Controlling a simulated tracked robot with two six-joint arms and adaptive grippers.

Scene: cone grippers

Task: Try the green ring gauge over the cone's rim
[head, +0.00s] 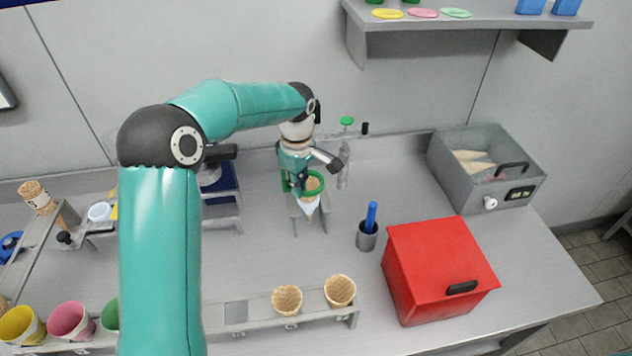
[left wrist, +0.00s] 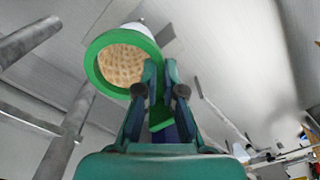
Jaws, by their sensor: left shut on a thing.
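My left gripper (head: 297,180) is shut on the green ring gauge (head: 313,195), which also shows in the left wrist view (left wrist: 91,66). The cone (head: 313,183) stands point down in a white sleeve (head: 311,209) at a small metal stand. In the left wrist view its waffle inside (left wrist: 122,65) shows through the ring, with the white sleeve beyond. The ring lies at the cone's rim and frames it; I cannot tell whether it touches the rim or sits just above it. My right gripper is not in view.
A blue-handled tool stands in a grey cup (head: 367,236) to the right. A red box (head: 438,270) and a grey bin (head: 487,168) stand farther right. A clear green-topped bottle (head: 344,160) is close behind the gripper. Two waffle cones (head: 287,299) sit in the front rack.

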